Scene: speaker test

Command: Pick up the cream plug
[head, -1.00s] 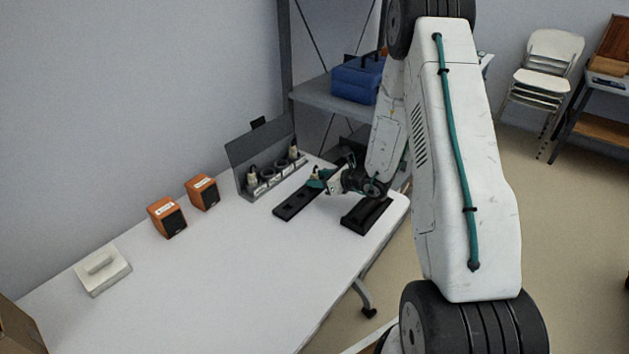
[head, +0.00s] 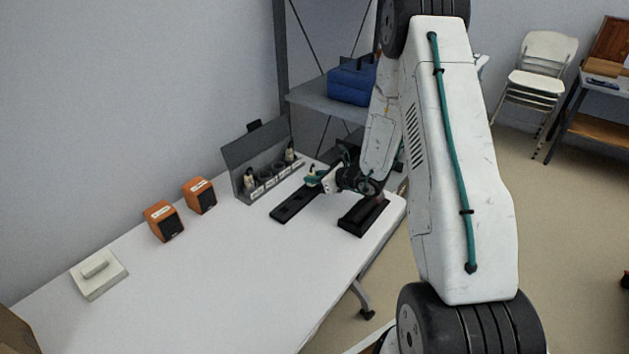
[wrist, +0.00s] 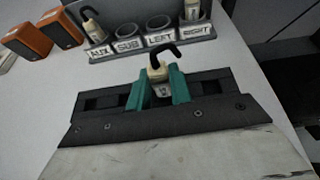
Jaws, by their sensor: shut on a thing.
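The cream plug (wrist: 157,76), with a black hooked cable on top, is upright between the teal fingers of my gripper (wrist: 160,89) in the wrist view. The gripper is shut on it. In the head view my gripper (head: 313,178) is over the black strip (head: 288,211) on the white table, in front of the socket panel. The plug is too small there to make out well. Whether its lower end is clear of the strip cannot be told.
The grey socket panel (wrist: 143,45) has sockets labelled AUX, SUB, LEFT and RIGHT. Similar plugs stand at AUX (wrist: 91,24) and RIGHT (wrist: 192,10). Two orange speakers (head: 164,221) and a white block (head: 98,274) stand left. A black holder (head: 362,217) is at right.

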